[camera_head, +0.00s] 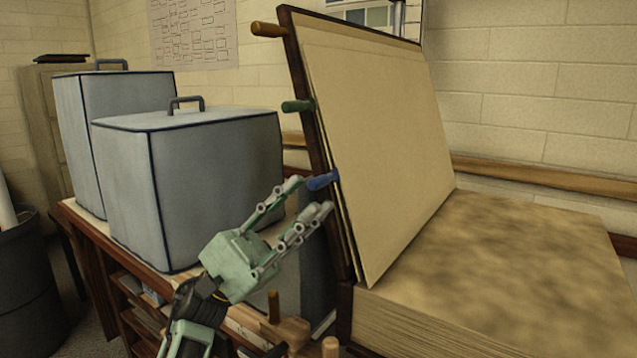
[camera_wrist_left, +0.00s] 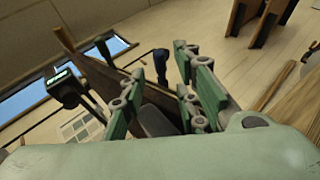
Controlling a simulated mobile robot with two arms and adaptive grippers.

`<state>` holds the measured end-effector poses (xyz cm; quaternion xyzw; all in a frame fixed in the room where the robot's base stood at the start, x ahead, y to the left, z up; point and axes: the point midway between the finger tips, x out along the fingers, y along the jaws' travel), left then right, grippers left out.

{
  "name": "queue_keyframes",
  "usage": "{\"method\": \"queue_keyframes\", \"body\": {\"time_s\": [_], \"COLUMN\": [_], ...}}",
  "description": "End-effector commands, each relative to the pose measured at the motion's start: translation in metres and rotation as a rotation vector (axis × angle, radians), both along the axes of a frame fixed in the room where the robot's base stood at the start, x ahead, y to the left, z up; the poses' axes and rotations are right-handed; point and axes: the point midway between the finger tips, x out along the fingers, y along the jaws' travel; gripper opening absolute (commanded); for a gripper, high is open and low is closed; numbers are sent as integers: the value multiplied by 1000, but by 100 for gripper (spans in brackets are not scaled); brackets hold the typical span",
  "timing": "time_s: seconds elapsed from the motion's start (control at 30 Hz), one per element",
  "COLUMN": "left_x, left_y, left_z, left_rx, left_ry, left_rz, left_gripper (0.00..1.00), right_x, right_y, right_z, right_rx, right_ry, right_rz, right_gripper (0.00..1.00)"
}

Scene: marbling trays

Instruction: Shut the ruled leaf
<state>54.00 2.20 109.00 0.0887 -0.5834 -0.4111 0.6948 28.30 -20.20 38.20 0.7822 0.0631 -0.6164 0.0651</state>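A large thick book-like block (camera_head: 500,260) has a tan leaf (camera_head: 385,150) standing raised and tilted on it, against a dark-edged board (camera_head: 300,75). I cannot make out ruling on the leaf's visible face. Three tabs stick out from the raised edge: orange-brown (camera_head: 268,29), green (camera_head: 298,106) and blue (camera_head: 322,180). My left gripper (camera_head: 311,196) is open, its fingers close to the blue tab. In the left wrist view the blue tab (camera_wrist_left: 161,66) shows beyond and between the parted fingers (camera_wrist_left: 146,58). Contact cannot be told. My right gripper is not in view.
Two grey-blue covered boxes with handles, a nearer one (camera_head: 190,180) and a farther one (camera_head: 75,130), stand left of the book on a wooden bench (camera_head: 88,228). Small wooden pegs (camera_head: 273,307) stand below my gripper. A dark bin (camera_head: 28,285) is at far left.

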Motion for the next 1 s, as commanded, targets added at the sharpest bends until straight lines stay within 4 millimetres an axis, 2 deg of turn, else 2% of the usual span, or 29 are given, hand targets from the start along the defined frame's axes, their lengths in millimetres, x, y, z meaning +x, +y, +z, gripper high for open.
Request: {"method": "queue_keyframes", "body": {"time_s": [0.03, 0.2, 0.57, 0.9, 1.0], "left_x": [-1, -1, -1, -1, 0], "left_y": [-6, -19, -23, -22, -22], "left_z": [8, 21, 25, 25, 25], "left_rx": [-1, -1, 0, -1, -1], "left_ry": [-1, 1, 2, 3, 3], "left_rz": [-1, 0, -1, 0, 0], "left_gripper": [29, 29, 29, 0, 0], "right_x": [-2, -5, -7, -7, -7], "right_y": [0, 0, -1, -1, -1], "right_z": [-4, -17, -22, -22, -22], "right_rx": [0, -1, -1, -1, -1], "right_ry": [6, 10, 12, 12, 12], "right_rz": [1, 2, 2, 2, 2], "right_gripper": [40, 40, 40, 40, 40]}}
